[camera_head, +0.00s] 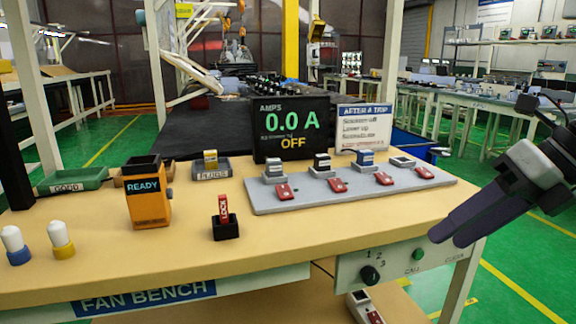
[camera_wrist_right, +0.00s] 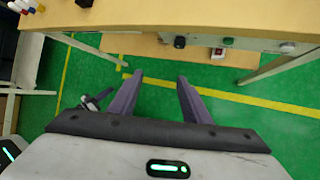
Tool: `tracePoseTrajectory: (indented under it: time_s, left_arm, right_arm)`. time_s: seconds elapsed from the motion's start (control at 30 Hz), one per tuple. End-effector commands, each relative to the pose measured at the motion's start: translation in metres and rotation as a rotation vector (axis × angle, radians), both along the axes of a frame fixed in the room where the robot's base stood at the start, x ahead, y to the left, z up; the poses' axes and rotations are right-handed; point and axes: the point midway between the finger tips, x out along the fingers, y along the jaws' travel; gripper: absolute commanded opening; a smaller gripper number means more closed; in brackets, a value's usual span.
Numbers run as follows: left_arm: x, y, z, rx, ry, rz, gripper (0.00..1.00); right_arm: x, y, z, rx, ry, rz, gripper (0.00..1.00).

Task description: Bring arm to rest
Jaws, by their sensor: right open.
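My right gripper (camera_head: 447,238) is at the right of the head view, in front of the bench's right front corner and clear of everything. In the right wrist view its two dark fingers (camera_wrist_right: 158,80) stand apart with nothing between them, over the green floor. The wooden fan bench (camera_head: 110,258) lies to the left of the gripper in the head view and along the top of the right wrist view. My left gripper is not seen in either view.
On the bench are a grey board (camera_head: 300,202) with several clips and red levers, an orange READY device (camera_head: 148,205), a black display (camera_head: 290,128) and trays. A control panel (camera_head: 400,264) with a knob hangs on the front edge. A lower shelf (camera_wrist_right: 150,45) lies beneath.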

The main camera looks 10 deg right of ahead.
Motion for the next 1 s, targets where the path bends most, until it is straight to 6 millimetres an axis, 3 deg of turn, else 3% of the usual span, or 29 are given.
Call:
tracePoseTrajectory:
  time_s: [0.17,0.33,0.47,0.63,0.77,0.9,1.0]
  left_arm:
    - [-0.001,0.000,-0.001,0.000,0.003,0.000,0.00]
    - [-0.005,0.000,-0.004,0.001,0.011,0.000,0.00]
    - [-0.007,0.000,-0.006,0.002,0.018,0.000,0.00]
    - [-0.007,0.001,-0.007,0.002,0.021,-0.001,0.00]
    - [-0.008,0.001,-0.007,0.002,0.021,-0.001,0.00]
    - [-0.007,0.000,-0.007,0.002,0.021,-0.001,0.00]
    - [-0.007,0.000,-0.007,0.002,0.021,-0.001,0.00]
  right_arm:
    - [0.013,0.036,-0.035,0.297,0.017,-0.018,0.44]
    - [0.028,0.072,-0.073,0.715,0.050,-0.145,0.44]
    - [0.040,0.084,-0.107,1.045,0.101,-0.349,0.44]
    - [0.045,0.082,-0.173,1.397,0.204,-0.727,0.44]
    - [0.030,0.081,-0.243,1.583,0.323,-1.081,0.44]
    - [-0.007,0.094,-0.320,1.692,0.488,-1.472,0.44]
    - [-0.038,0.112,-0.362,1.713,0.608,-1.701,0.44]
